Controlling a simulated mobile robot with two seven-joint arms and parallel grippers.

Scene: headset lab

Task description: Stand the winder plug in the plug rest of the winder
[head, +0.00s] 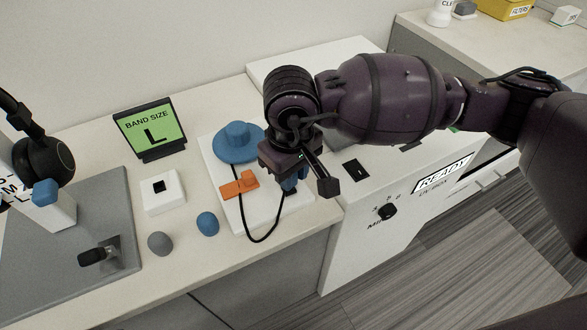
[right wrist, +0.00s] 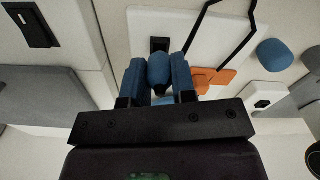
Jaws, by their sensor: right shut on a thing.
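My right gripper (head: 291,182) hangs low over the right part of the winder's white board (head: 222,172). In the right wrist view its blue finger pads are shut on a rounded blue piece, the winder plug (right wrist: 160,68). A small black part on the board, apparently the plug rest (right wrist: 160,45), shows just beyond the plug; I cannot tell whether they touch. The winder has a blue round spool (head: 238,142), an orange piece (head: 240,186) and a black cord (head: 262,240) looping over the board's front edge. The head view hides the plug and rest behind my gripper. My left gripper is not in view.
A white machine (head: 345,235) with a knob and READY label stands right of the winder. To the left are a blue blob (head: 207,223), a grey blob (head: 160,243), a white slotted box (head: 163,192), a green sign (head: 150,127) and a grey mat (head: 120,200).

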